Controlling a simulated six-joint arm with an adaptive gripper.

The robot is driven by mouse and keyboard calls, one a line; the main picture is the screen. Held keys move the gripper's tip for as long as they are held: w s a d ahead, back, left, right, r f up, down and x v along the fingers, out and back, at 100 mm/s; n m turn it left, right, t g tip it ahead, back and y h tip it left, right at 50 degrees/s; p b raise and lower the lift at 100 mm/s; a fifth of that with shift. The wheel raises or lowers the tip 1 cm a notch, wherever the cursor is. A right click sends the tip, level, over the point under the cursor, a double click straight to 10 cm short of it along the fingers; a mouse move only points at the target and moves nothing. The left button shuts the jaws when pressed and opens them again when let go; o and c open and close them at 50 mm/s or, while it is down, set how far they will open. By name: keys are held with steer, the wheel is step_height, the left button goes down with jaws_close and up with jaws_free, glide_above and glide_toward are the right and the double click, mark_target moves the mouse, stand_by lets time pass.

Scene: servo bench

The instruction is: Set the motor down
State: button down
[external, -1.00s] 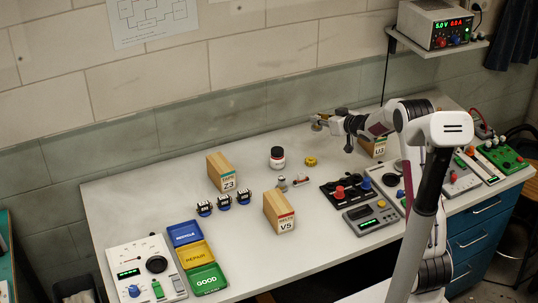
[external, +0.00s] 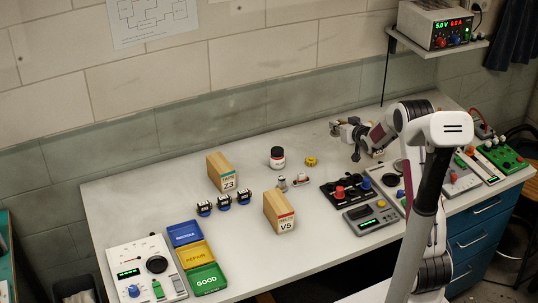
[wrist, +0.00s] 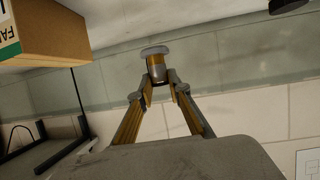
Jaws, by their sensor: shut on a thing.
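The motor (wrist: 156,66) shows in the wrist view as a short metal and orange-brown cylinder with a wider grey end. My gripper (wrist: 160,84) is shut on it, one finger on each side. In the external view my gripper (external: 337,128) is at the back of the bench, right of the yellow gear-like part, and seems to be above the bench top. The motor is too small there to make out clearly.
A cardboard box (wrist: 65,28) is close to my gripper in the wrist view. A black control panel (external: 341,191) is in front. The back-left bench top is clear.

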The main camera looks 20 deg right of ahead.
steer(key=shift+f, duration=0.1)
steer(key=shift+f, duration=3.05)
steer(key=shift+f, duration=1.85)
steer(key=shift+f, duration=0.1)
steer(key=c, duration=1.9)
jaws_free()
steer(key=d+v, duration=0.1)
steer(key=v, duration=1.1)
steer(key=shift+a, duration=0.45)
